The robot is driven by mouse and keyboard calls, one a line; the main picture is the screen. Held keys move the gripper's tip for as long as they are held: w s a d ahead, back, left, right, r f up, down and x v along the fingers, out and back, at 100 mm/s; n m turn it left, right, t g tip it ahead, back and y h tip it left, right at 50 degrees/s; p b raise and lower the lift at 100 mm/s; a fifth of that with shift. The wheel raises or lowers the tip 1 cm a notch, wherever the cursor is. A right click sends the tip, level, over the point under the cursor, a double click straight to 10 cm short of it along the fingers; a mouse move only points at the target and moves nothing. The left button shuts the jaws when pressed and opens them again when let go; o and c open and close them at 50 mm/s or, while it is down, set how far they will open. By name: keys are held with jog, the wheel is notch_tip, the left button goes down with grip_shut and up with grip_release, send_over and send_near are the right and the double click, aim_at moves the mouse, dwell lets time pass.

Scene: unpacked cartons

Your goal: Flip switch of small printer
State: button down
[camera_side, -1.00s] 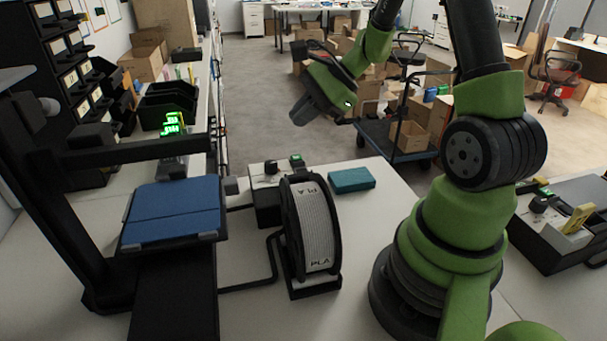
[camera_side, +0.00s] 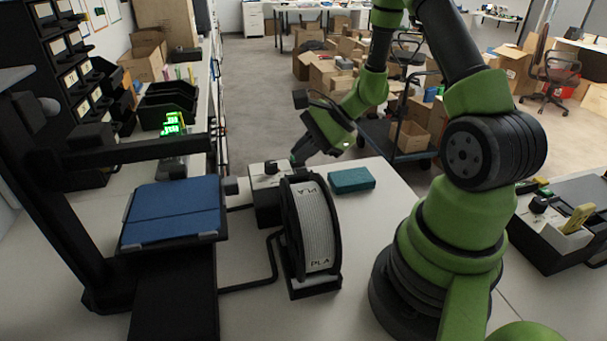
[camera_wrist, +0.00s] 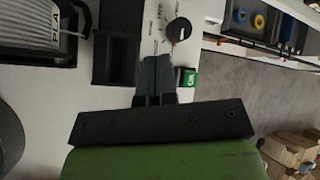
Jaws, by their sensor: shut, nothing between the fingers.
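The small printer has a blue bed (camera_side: 175,212) on a black frame (camera_side: 45,190) at the left in the side view. Its control box (camera_side: 268,183) stands behind the filament spool, with a black knob on its pale top. In the wrist view the knob (camera_wrist: 179,29) sits beyond my fingertips, and the green switch (camera_wrist: 189,77) with white lettering is just right of my fingers. My gripper (camera_side: 299,158) is shut and empty, low over the right end of the box. It also shows in the wrist view (camera_wrist: 156,62). In the side view it mostly hides the switch; contact cannot be told.
A filament spool (camera_side: 316,226) marked PLA stands in front of the control box. A teal box (camera_side: 351,180) lies to its right. A black cable runs left of the spool. Another device (camera_side: 568,225) sits at the right edge. The front middle of the table is clear.

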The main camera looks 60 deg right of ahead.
jog(key=shift+f, duration=0.75)
jog(key=shift+s+f, duration=0.1)
jog(key=shift+f, duration=0.05)
dwell(1.4)
jog(key=shift+a+f, duration=0.1)
jog(key=shift+f, duration=0.15)
jog(key=shift+f, duration=0.25)
dwell(0.5)
dwell(0.4)
jog(key=shift+r, duration=0.7)
jog(key=shift+w+d+r, duration=0.15)
jog(key=shift+r, duration=1.05)
jog(key=shift+w+d+r, duration=0.1)
jog(key=shift+d+r, duration=0.05)
jog(key=shift+r, duration=1.15)
